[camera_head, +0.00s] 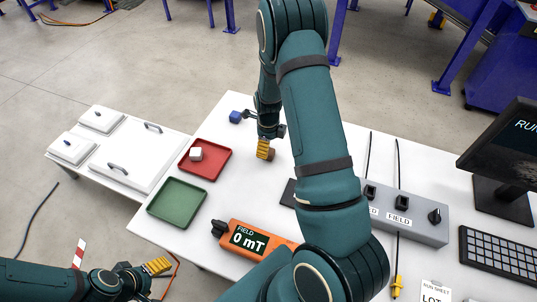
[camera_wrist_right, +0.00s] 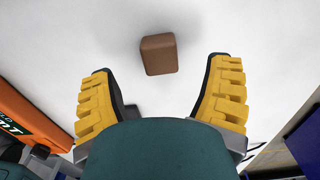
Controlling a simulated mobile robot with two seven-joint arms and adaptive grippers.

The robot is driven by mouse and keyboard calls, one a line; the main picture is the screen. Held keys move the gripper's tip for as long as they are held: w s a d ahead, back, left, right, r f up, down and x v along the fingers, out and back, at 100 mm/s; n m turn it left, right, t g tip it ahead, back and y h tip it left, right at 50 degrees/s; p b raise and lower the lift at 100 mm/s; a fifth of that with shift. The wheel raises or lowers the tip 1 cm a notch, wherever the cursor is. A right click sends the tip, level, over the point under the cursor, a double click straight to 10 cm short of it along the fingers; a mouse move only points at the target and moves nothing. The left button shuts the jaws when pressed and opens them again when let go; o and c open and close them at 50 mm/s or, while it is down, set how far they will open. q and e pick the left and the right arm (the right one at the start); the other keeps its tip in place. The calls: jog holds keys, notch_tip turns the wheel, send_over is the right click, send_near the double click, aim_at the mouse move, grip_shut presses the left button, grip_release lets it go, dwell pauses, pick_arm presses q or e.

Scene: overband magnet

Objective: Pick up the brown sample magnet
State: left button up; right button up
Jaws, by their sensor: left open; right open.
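The brown sample magnet (camera_wrist_right: 158,54) is a small block on the white table. In the head view only a bit of the magnet (camera_head: 271,154) shows beside my right gripper (camera_head: 264,149), which hides part of it. In the right wrist view my right gripper (camera_wrist_right: 160,75) is open and empty, its yellow-padded fingers spread on either side. The magnet lies ahead of it, roughly centred in the gap and apart from both fingers. My left gripper (camera_head: 158,267) is open and empty, low at the left, off the table's front edge.
A blue cube (camera_head: 235,117) stands at the far table edge. A red tray (camera_head: 212,170) holds a white cube (camera_head: 196,154); a green tray (camera_head: 177,203) is empty. An orange field meter (camera_head: 262,241) reads 0 mT. A grey switch box (camera_head: 420,228), keyboard (camera_head: 500,254) and monitor (camera_head: 505,150) stand right.

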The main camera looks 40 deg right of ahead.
notch_tip(320, 180, down, 5)
jog(key=shift+f+b, duration=0.1)
jog(key=shift+b, duration=0.4)
jog(key=c, duration=1.3)
